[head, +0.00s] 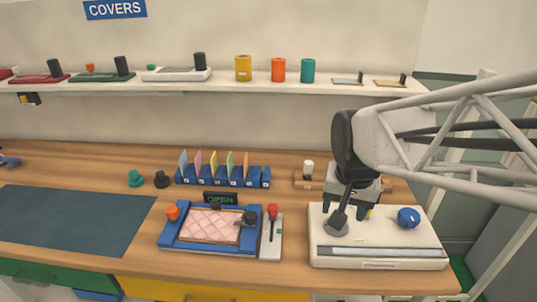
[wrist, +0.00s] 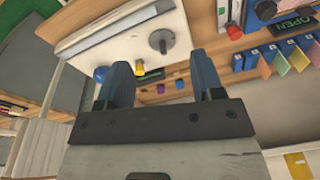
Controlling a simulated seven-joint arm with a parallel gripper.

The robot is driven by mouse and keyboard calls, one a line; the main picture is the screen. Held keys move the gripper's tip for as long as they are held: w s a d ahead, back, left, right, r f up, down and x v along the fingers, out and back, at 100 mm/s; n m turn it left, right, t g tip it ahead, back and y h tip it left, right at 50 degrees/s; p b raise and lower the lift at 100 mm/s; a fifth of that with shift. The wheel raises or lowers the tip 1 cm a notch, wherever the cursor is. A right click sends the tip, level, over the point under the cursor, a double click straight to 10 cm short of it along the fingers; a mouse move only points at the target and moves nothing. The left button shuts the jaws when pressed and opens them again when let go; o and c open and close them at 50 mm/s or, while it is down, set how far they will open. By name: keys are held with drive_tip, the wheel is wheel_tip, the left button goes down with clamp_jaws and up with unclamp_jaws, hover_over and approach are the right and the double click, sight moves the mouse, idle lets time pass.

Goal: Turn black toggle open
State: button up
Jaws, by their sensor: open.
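A black toggle (head: 249,217) sits at the upper right corner of a blue frame (head: 170,243) that holds a pink quilted pad (head: 210,226). A small dark sign reading OPEN (head: 221,198) stands behind the frame; it also shows in the wrist view (wrist: 291,24). An orange knob (head: 172,213) is on the frame's left side. My gripper (head: 350,207) is to the right of the frame, over the back of a white box (head: 380,262). Its two blue fingers are apart with nothing between them in the wrist view (wrist: 163,82).
The white box carries a dark grey lever (head: 338,222) and a blue knob (head: 408,217). A red-handled lever (head: 272,212) stands between frame and box. A blue rack (head: 222,181) of coloured cards is behind. A dark mat (head: 70,220) lies left.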

drive_tip(key=w+a+f+m+g, duration=0.1)
drive_tip(key=w+a+f, duration=0.1)
drive_tip(key=w+a, duration=0.3)
drive_tip(key=w+a+f+m, duration=0.1)
drive_tip(key=w+a+f, duration=0.2)
drive_tip(key=w+a, duration=0.15)
drive_tip(key=m, duration=0.2)
hover_over(250, 214)
drive_tip(key=shift+g, duration=0.4)
wheel_tip(250, 214, down, 6)
drive_tip(key=shift+s+d+f, duration=0.1)
drive_tip(key=shift+f, duration=3.9)
drive_tip(key=c, duration=0.9)
